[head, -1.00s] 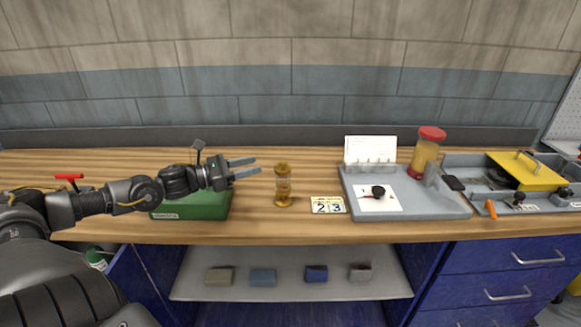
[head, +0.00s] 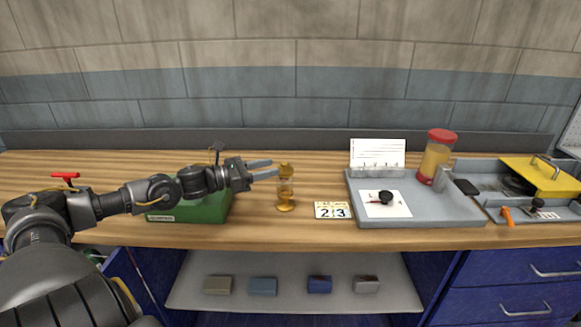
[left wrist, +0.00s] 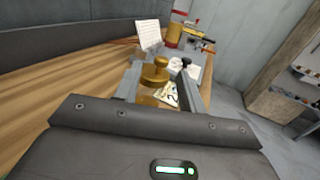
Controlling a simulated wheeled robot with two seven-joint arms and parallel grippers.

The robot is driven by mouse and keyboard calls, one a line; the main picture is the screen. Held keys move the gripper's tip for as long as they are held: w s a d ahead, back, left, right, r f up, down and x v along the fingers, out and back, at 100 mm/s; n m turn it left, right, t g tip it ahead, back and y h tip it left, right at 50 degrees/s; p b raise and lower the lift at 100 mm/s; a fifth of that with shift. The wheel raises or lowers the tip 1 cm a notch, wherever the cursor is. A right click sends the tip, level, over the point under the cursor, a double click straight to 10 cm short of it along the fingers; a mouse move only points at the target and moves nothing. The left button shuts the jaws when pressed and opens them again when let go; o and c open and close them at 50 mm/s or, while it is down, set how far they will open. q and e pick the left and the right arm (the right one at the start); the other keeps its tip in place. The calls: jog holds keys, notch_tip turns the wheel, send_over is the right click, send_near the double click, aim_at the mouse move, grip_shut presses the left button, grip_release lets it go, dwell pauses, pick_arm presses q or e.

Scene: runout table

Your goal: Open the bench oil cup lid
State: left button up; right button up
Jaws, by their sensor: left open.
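The bench oil cup (head: 285,190) is a small upright brass cup with a clear amber body, standing on the wooden bench. Its brass lid (head: 285,168) looks shut, with a knob on top. My left gripper (head: 268,170) is open, its two fingers pointing right at about lid height, with the tips by the cup's upper left side. In the left wrist view the brass lid (left wrist: 155,72) shows between the fingers, and the lower cup is partly hidden by the gripper body. I cannot tell whether the fingers touch it. My right gripper is not in view.
A green box (head: 205,208) sits under my left wrist. A number card (head: 332,210) lies right of the cup. Further right is a grey tray (head: 440,208) with a dial sheet and a red-lidded jar (head: 436,158). The bench behind the cup is clear.

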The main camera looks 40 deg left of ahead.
aim_at(290, 169)
pick_arm(q)
jog(key=p+x, duration=0.1)
jog(key=x, duration=0.5)
jog(key=shift+w+d+r, duration=0.15)
jog(key=shift+w+d+p, duration=0.25)
jog(key=shift+w+p, duration=0.05)
jog(key=shift+w, duration=0.05)
jog(key=c, duration=0.7)
grip_shut()
